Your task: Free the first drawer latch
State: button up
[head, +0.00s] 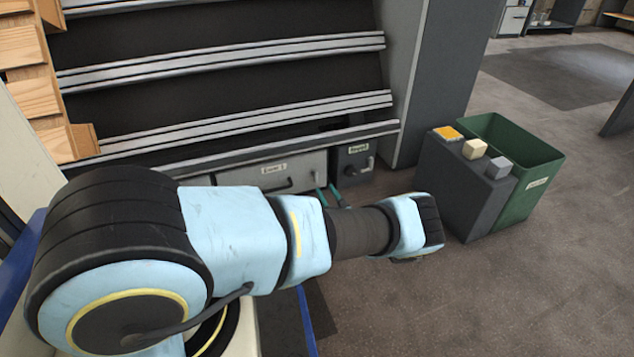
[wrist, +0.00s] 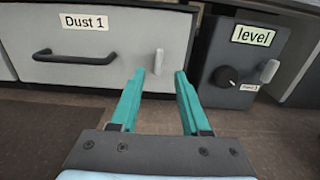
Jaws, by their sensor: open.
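The light grey drawer front (wrist: 105,72), labelled "Dust 1", is across the upper left of the wrist view, with a dark bar handle (wrist: 75,56). It looks closed. A small upright pale latch tab (wrist: 158,62) is on its right part. My gripper (wrist: 160,73) is open, its two teal fingers pointing at the drawer front. In the wrist view the tab stands between and just above the fingertips. I see no contact; the depth gap cannot be told. The drawer front (head: 250,177) and my gripper (head: 328,188) also show in the head view, low on the rack.
Right of the drawer is a dark panel labelled "level" (wrist: 220,70) with a round knob (wrist: 225,76) and another pale tab (wrist: 268,71). In the head view, a dark grey stand (head: 462,205) with small blocks and a green bin (head: 525,185) stand right. Floor in front is clear.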

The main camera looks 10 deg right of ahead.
aim_at(317, 176)
jog(key=w, duration=0.2)
jog(key=w+b, duration=0.1)
jog(key=w, duration=0.1)
jog(key=w+a+b, duration=0.1)
jog(key=w, duration=0.2)
jog(key=shift+f, duration=0.1)
jog(key=shift+w, duration=0.55)
grip_shut()
